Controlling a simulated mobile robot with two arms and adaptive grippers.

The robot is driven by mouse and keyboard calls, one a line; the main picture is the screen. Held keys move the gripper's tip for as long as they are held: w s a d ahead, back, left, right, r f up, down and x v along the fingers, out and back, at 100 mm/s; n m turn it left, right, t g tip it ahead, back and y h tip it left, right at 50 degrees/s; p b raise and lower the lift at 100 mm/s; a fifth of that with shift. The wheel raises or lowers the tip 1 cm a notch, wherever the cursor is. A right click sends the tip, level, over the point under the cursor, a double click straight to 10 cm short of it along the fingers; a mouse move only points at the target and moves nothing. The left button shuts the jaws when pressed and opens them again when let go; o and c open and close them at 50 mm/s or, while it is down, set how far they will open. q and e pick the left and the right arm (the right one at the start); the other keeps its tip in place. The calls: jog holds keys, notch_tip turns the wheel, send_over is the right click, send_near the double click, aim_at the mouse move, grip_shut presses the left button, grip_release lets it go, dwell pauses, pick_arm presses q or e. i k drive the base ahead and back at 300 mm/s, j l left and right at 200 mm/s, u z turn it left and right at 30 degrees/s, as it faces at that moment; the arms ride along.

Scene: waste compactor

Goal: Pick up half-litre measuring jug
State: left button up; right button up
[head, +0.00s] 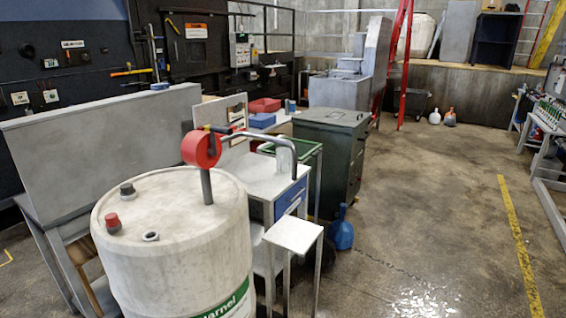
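I cannot make out a half-litre measuring jug for certain. A blue container with a narrow neck (341,232) stands on the floor beside the small white-topped stand; I cannot tell whether it is a jug. Neither of my grippers shows in the head view.
A large whitish drum (172,235) with a red-ended pump fills the near left. A grey bench (105,140), a small white-topped stand (292,235) and a dark green cabinet (333,160) stand around it. Open concrete floor (430,210) lies to the right, with a yellow line.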

aim_at(283, 154)
jog(key=i+l+u, duration=0.1)
jog(key=i+l, duration=0.15)
jog(key=i+l+u, duration=0.1)
jog(key=l, duration=0.4)
jog(key=i+l+u, duration=0.1)
jog(key=i+l, duration=0.2)
jog(key=i+l+u, duration=0.1)
jog(key=l, duration=0.4)
jog(key=i+l+u, duration=0.15)
jog(key=i+l, duration=0.2)
jog(key=i+l+u, duration=0.15)
jog(key=u, duration=0.3)
jog(key=i+l+u, duration=0.1)
jog(key=u, duration=0.3)
jog(key=l+u, duration=0.3)
jog(key=u, duration=0.15)
jog(key=i, duration=0.05)
